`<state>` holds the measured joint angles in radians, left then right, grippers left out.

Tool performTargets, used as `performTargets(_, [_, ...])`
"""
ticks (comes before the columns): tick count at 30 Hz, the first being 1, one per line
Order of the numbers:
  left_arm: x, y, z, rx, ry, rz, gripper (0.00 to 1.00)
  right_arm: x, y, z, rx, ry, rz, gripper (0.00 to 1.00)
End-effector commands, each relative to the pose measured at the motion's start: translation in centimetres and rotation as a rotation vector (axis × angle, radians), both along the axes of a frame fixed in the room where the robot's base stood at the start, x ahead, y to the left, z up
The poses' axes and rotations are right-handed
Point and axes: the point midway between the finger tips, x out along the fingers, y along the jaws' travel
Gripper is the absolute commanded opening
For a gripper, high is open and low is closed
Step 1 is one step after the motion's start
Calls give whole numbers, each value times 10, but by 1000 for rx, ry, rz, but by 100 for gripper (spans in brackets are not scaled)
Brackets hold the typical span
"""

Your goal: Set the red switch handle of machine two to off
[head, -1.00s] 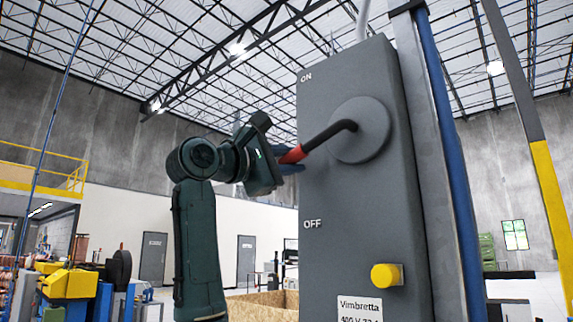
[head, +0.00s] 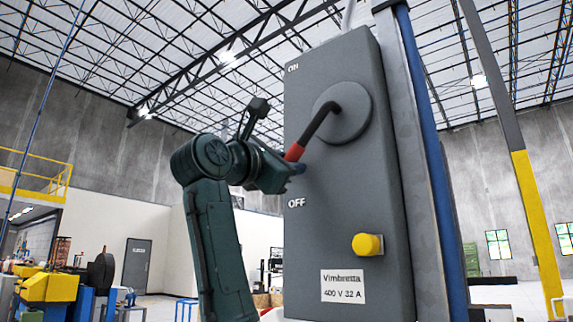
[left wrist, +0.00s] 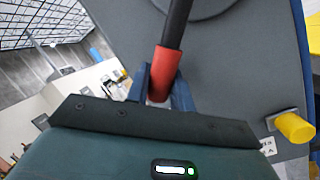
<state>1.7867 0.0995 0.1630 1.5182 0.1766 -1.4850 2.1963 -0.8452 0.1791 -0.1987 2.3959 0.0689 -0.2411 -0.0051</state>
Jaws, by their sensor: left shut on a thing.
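The grey switch box (head: 340,215) has ON at its top left and OFF lower on the left edge. Its handle is a black bent lever (head: 325,118) on a round hub (head: 352,128), with a red grip (head: 294,152) at the end. The handle slants down and left, the red end a little above the OFF mark. My left gripper (head: 290,170) is shut on the red grip. The left wrist view shows the red grip (left wrist: 162,72) between the two blue fingers; its tip is partly hidden by them. My right gripper is not in view.
A yellow button (head: 367,244) sticks out of the box below the handle, above a Vimbretta 400 V 32 A label (head: 343,287). A blue pipe (head: 428,150) and grey post stand right of the box. Open hall lies to the left.

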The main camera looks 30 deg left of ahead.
Motion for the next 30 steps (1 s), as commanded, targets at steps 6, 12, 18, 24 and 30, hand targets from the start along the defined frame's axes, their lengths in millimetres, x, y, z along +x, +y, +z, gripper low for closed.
performTargets(6, [1,-2,-3,-5,10,-7,0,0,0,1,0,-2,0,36])
performTargets(12, [1,-2,-3,-4,9,-7,32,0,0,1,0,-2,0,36])
performTargets(18, [1,-1,-2,-2,7,-4,44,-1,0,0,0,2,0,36])
performTargets(24, [0,-1,-2,-2,4,-4,44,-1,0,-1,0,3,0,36])
performTargets(30, [-22,0,-8,-2,-1,-4,44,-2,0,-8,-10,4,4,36])
